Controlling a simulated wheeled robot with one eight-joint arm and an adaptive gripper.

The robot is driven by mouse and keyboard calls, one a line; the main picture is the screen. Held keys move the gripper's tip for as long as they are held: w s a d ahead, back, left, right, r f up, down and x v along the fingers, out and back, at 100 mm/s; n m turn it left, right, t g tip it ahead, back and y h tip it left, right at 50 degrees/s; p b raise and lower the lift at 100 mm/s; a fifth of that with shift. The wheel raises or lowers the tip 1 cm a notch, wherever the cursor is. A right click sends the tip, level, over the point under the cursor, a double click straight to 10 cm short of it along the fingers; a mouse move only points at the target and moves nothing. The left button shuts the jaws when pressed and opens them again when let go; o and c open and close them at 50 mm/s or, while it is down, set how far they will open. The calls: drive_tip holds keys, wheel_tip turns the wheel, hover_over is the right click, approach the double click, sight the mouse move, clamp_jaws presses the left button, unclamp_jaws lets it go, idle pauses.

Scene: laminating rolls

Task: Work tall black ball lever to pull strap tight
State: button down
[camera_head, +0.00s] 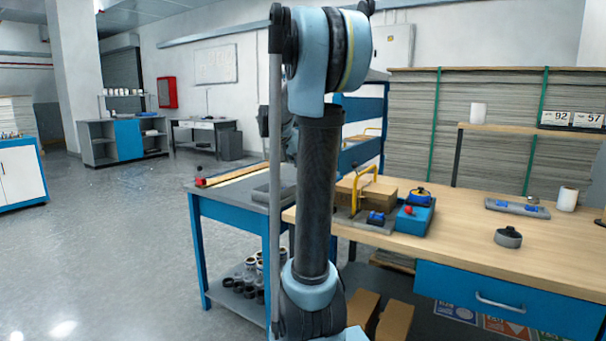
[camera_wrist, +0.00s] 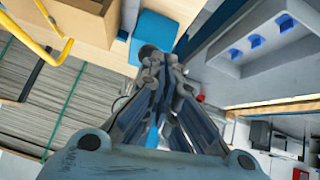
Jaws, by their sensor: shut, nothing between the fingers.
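In the wrist view my gripper (camera_wrist: 158,62) is shut and empty, its dark fingers close together. A round black knob (camera_wrist: 146,52) shows right at the fingertips, in front of a blue block; it may be the ball of the lever. Whether the fingers touch it I cannot tell. Its shaft is hidden. In the head view my arm blocks the middle and my gripper cannot be made out. The blue unit (camera_head: 418,222) with a red knob (camera_head: 408,210) stands on the wooden bench. I cannot make out the strap.
A yellow handle (camera_head: 357,190) and a cardboard box (camera_head: 378,188) stand beside the blue unit; the handle also shows in the wrist view (camera_wrist: 48,60). The floor at left is open.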

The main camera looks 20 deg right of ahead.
drive_tip(key=shift+v, duration=2.75)
drive_tip(key=shift+a+f, duration=0.15)
drive_tip(key=shift+f, duration=0.05)
drive_tip(key=s+a+f+n+g+y, duration=0.1)
drive_tip(key=s+a+f+n+y, duration=0.1)
drive_tip(key=s+f, duration=0.7)
drive_tip(key=s+a+f+n+g+y, duration=0.1)
drive_tip(key=s+a+f, duration=0.5)
drive_tip(key=s, duration=0.8)
drive_tip(key=s+a+f+n+g+y, duration=0.1)
drive_tip(key=s+a+f+n+y, duration=0.2)
drive_tip(key=s+f, duration=0.9)
drive_tip(key=a+n, duration=0.1)
drive_tip(key=n, duration=0.1)
drive_tip(key=shift+n+y, duration=0.3)
drive_tip(key=shift+y, duration=0.1)
drive_tip(key=shift+w+a+f, duration=0.1)
drive_tip(key=shift+w+f, duration=0.15)
drive_tip(key=shift+w, duration=0.2)
